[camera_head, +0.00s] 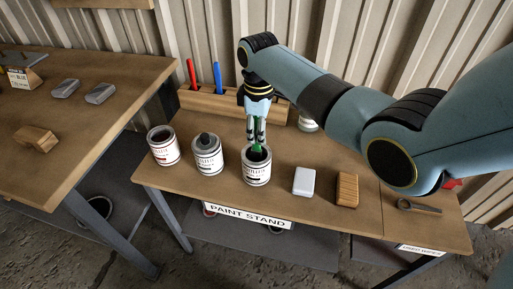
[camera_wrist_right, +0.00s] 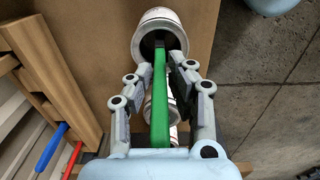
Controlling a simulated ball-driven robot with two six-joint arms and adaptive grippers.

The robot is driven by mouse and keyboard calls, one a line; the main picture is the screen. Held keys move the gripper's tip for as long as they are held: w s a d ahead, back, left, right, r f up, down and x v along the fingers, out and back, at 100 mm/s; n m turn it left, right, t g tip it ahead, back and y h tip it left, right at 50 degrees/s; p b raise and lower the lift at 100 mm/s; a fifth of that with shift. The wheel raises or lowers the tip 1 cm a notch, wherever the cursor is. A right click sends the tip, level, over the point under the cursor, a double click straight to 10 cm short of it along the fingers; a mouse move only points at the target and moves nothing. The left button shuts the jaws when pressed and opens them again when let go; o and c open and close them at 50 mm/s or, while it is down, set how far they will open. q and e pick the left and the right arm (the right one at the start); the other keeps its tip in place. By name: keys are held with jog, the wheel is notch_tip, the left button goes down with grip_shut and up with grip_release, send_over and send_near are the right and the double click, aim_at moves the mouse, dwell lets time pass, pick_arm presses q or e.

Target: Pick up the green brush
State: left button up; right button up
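The green brush (camera_wrist_right: 160,95) stands with its lower end inside an open paint can (camera_head: 256,170); the can also shows in the right wrist view (camera_wrist_right: 158,20). In the head view only a short green part of the brush (camera_head: 257,149) shows below my fingers. My right gripper (camera_head: 256,138) points down over this can. In the right wrist view its fingers (camera_wrist_right: 160,78) are on either side of the green handle, with a gap visible at least on the left side. It looks open around the brush. My left gripper is not in view.
Two more cans, one open (camera_head: 163,146) and one with a dark knob (camera_head: 207,155), stand to the left. A wooden rack (camera_head: 222,104) with a red and a blue handle is behind. A white block (camera_head: 304,181) and a wooden block (camera_head: 347,190) lie to the right.

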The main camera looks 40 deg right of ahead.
grip_shut()
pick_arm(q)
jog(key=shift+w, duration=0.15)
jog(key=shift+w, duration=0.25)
